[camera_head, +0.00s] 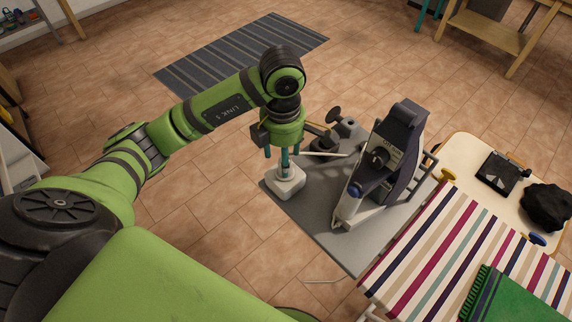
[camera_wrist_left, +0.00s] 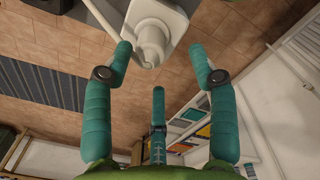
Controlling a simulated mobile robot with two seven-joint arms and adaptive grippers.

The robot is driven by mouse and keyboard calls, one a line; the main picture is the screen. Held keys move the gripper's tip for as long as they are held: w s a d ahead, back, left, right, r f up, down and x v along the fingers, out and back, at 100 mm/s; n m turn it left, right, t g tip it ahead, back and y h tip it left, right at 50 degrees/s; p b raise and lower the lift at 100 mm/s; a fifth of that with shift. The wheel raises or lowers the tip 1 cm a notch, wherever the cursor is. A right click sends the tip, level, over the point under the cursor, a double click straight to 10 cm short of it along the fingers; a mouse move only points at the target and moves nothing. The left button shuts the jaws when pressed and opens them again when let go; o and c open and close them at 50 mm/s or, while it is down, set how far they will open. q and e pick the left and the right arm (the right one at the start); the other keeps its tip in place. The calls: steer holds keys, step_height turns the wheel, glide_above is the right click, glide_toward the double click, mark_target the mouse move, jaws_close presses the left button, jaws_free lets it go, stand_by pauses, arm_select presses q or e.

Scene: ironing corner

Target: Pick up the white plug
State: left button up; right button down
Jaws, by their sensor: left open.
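The white plug (camera_head: 285,174) appears to be the rounded piece standing on a white block (camera_head: 289,190) at the left corner of the grey board. In the left wrist view the rounded plug (camera_wrist_left: 151,47) shows at top centre, with the pale block (camera_wrist_left: 168,12) behind it. My left gripper (camera_head: 284,158) is over the plug, its teal fingers pointing down. In the left wrist view the gripper (camera_wrist_left: 162,52) is open, its fingers spread and the plug nearer the left finger. Whether any finger touches it I cannot tell. My right gripper is not in view.
A dark iron-like appliance (camera_head: 384,158) stands on the grey board (camera_head: 318,222), right of the plug. A striped ironing cloth (camera_head: 436,236) with a green towel (camera_head: 520,297) lies at lower right. A striped rug (camera_head: 240,58) is on the tiled floor behind.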

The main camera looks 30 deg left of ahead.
arm_select(q)
steer(key=shift+w+a+f+p, duration=0.1)
steer(key=shift+f+p, duration=0.35)
steer(key=shift+f, duration=0.15)
steer(key=shift+w+a+f+p, duration=0.1)
steer(key=shift+f+p, duration=0.3)
steer(key=shift+f, duration=0.15)
steer(key=shift+w+f, duration=0.2)
steer(key=shift+f, duration=1.25)
steer(key=c, duration=1.1)
steer(key=shift+r, duration=0.1)
jaws_close()
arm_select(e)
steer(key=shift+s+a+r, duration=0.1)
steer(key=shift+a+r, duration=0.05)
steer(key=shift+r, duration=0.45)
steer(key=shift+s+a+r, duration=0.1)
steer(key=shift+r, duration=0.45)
